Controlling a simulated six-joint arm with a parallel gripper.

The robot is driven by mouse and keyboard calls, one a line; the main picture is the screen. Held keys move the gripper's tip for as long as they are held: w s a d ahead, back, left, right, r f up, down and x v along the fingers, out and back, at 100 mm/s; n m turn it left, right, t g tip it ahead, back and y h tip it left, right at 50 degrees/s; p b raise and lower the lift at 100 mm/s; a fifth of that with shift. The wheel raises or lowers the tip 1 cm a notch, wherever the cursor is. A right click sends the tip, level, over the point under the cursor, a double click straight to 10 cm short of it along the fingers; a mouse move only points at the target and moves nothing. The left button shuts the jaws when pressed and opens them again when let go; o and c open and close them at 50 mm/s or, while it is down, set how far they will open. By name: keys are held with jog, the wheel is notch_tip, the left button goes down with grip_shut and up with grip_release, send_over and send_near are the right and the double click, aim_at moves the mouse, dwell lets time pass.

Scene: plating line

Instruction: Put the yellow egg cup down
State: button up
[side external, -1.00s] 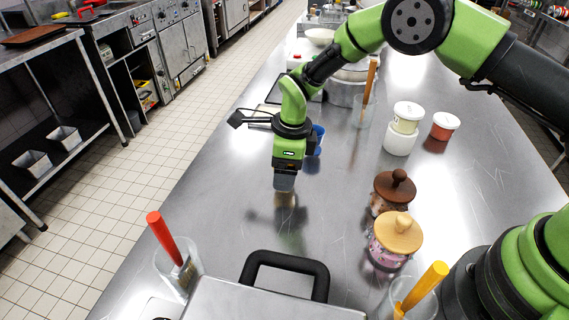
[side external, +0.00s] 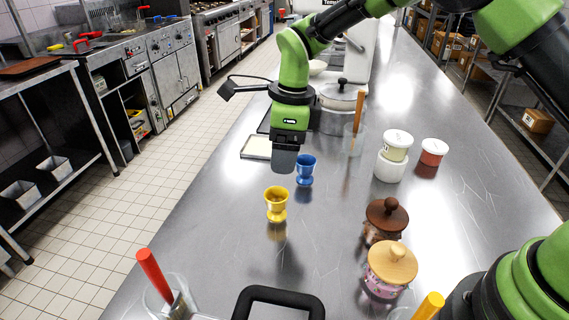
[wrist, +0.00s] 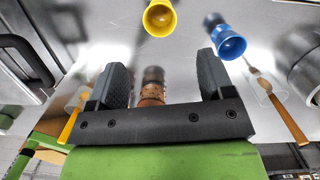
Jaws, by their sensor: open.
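The yellow egg cup (side external: 277,204) stands upright on the steel table, clear of my gripper. It also shows at the top of the wrist view (wrist: 159,18), beyond the fingertips. My gripper (side external: 284,160) is above the table, behind and above the yellow cup in the side view. In the wrist view its two fingers (wrist: 160,78) are wide apart with nothing held between them. A blue egg cup (side external: 305,169) stands just right of my gripper in the side view, and shows at the upper right in the wrist view (wrist: 230,42).
A white-topped tray (side external: 256,147) lies behind my gripper, near a lidded pot (side external: 340,97). Two lidded jars (side external: 390,268) and white tubs (side external: 391,165) stand to the right. The table around the yellow cup's front is bare.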

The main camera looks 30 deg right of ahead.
jog(key=s+d+r+n+t, duration=0.1)
jog(key=s+d+r+n, duration=0.15)
jog(key=r, duration=0.25)
jog(key=s+d+r+n+t, duration=0.1)
jog(key=s+r+n, duration=0.15)
jog(key=r, duration=0.35)
jog(key=s+d+r+n+t, duration=0.2)
jog(key=s+d+r+n, duration=0.1)
jog(key=s+n, duration=0.5)
jog(key=s+d+r+n+t, duration=0.2)
jog(key=s+n, duration=0.5)
jog(key=s, duration=0.4)
jog(key=shift+s+d+r+n+y, duration=0.25)
jog(key=shift+d+r+n+y, duration=0.2)
jog(key=shift+d, duration=0.1)
